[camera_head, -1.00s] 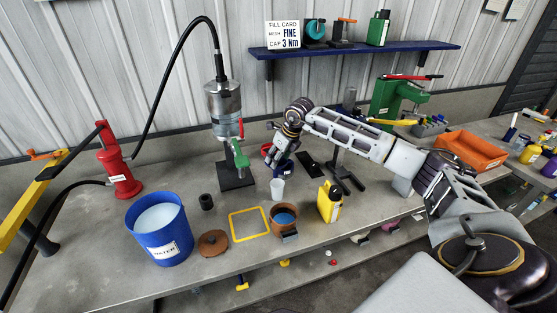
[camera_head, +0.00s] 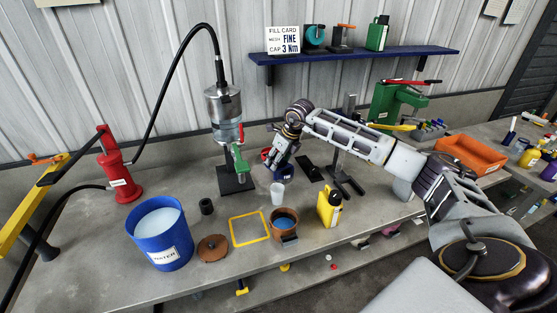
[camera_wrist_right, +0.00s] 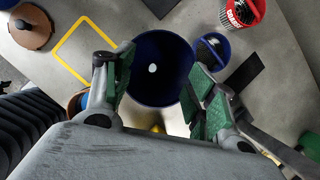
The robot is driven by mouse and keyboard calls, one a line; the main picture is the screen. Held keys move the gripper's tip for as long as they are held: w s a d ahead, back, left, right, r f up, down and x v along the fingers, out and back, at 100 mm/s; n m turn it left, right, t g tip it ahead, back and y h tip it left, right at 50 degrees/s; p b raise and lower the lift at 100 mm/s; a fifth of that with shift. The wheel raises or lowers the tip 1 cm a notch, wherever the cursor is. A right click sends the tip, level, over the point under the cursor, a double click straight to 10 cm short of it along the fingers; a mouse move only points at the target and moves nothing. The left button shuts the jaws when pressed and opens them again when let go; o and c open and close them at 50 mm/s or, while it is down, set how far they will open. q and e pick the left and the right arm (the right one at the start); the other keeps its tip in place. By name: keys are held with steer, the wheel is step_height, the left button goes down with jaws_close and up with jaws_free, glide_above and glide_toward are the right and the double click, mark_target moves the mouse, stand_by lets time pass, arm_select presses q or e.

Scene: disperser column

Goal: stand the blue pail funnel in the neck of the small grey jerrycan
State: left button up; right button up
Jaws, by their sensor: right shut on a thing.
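The blue pail funnel (camera_wrist_right: 160,60) shows in the right wrist view as a dark blue round bowl with a small pale hole in its middle. My right gripper (camera_wrist_right: 155,85) has green-padded fingers on both sides of it and is shut on it. I cannot make out a small grey jerrycan for sure; my right arm hides part of the bench. My left gripper is not in view.
A red pail (camera_wrist_right: 241,12) is near the gripper.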

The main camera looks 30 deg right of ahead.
steer(key=shift+r+p, duration=1.55)
steer(key=shift+r, duration=1.6)
steer(key=shift+s+f, duration=0.1)
